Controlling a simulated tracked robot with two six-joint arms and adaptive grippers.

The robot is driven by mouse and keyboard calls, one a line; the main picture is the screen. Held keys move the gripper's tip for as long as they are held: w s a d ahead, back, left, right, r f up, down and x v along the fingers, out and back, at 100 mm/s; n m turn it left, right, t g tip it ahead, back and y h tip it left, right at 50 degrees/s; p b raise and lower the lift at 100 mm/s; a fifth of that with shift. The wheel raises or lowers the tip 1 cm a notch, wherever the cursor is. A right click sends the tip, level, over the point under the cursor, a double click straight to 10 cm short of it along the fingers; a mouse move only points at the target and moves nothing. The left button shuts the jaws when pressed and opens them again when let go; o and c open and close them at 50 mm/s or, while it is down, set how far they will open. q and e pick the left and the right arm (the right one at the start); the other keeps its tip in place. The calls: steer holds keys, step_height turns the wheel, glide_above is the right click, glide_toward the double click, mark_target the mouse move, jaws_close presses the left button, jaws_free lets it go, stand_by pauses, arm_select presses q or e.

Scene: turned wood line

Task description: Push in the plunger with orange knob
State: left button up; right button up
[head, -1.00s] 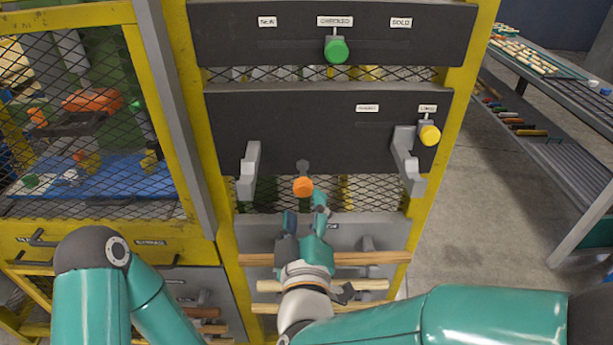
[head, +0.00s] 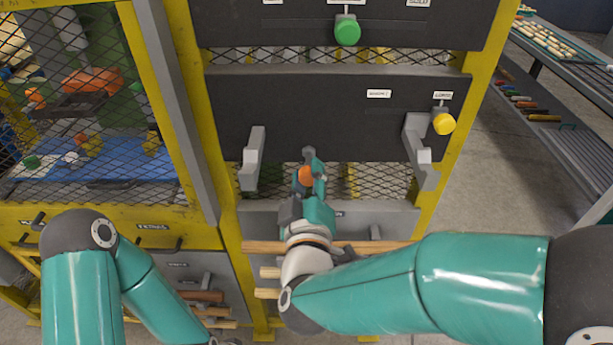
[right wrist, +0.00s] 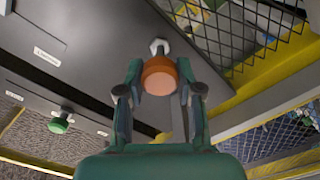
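The plunger's orange knob (head: 305,176) sticks out on a short grey stem below the dark panel, between two grey brackets. In the right wrist view the orange knob (right wrist: 159,78) is large, with its pale stem (right wrist: 159,47) behind it. My right gripper (head: 309,178) is at the knob, with one finger on each side. In the right wrist view my right gripper (right wrist: 159,74) has its fingers apart around the knob; firm contact is not clear.
A green knob (head: 347,31) is above and a yellow knob (head: 443,122) is at the right. Grey brackets (head: 252,160) (head: 417,150) flank the orange knob. A wooden rod (head: 370,247) lies across below it. A yellow mesh cage stands left.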

mark_target(308, 164)
jaws_close()
steer(key=shift+w, duration=1.65)
steer(key=shift+s, duration=0.1)
steer(key=o, duration=0.5)
jaws_free()
steer(key=o, duration=0.4)
steer(key=shift+w+f, duration=0.1)
steer(key=shift+w, duration=0.15)
steer(key=shift+s, duration=0.1)
steer(key=shift+s, duration=0.15)
